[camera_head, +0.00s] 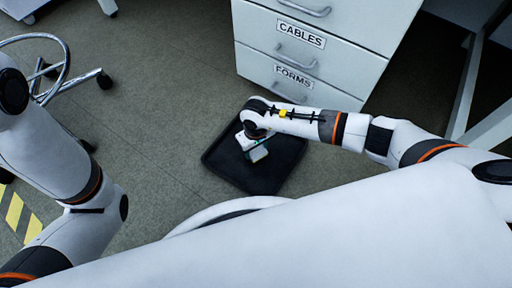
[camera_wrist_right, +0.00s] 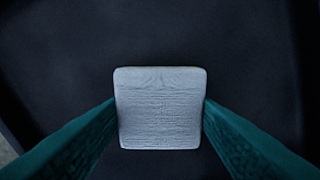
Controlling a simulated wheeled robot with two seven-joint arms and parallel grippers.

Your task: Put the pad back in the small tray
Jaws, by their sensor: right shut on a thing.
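A light grey, roughly square pad (camera_wrist_right: 160,108) sits between the two green fingers of my right gripper (camera_wrist_right: 160,115) in the right wrist view, touched by both. In the head view my right gripper (camera_head: 250,143) reaches down over a black tray (camera_head: 281,165) on the floor, shut on the pad (camera_head: 258,153). The tray's dark bottom (camera_wrist_right: 230,35) fills most of the wrist view behind the pad. I cannot tell whether the pad touches the tray. My left arm shows at the left of the head view, but its gripper is out of view.
A white drawer cabinet (camera_head: 335,45) labelled CABLES and FORMS stands just behind the tray. A wheeled chair base (camera_head: 58,70) is at the upper left. Yellow and black floor tape (camera_head: 18,213) lies at the lower left. The floor left of the tray is clear.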

